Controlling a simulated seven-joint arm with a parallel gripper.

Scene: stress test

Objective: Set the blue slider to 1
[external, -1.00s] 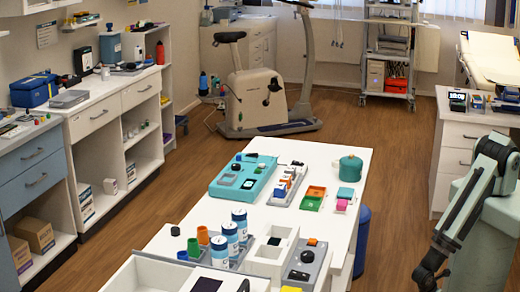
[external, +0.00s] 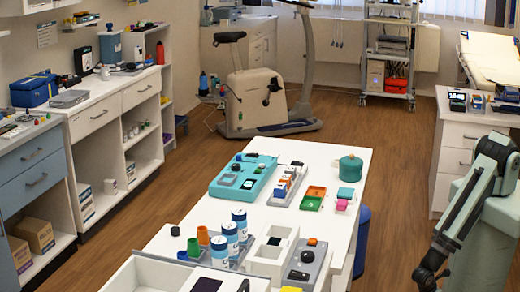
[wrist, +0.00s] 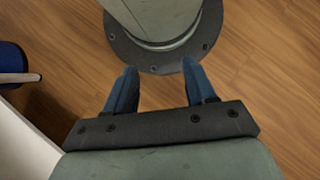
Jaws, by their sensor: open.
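A grey slider panel (external: 278,197) lies on the white table, right of a teal panel, in the external view. It carries small coloured knobs in a row, among them what looks like a blue slider knob (external: 290,183). The knob is too small to read its setting or any numbers. My gripper (wrist: 160,68) is open and empty in the wrist view, its two blue fingers apart above the wood floor and my own base. My arm is folded at the right of the external view, well away from the panel. The fingers cannot be made out there.
The white table (external: 325,160) also holds a teal panel (external: 245,178), orange and green trays (external: 312,197), a teal pot (external: 351,168), blue-and-white cans (external: 231,238) and a grey control box (external: 305,266). A blue stool (external: 362,228) stands by its right edge. Floor between table and arm is clear.

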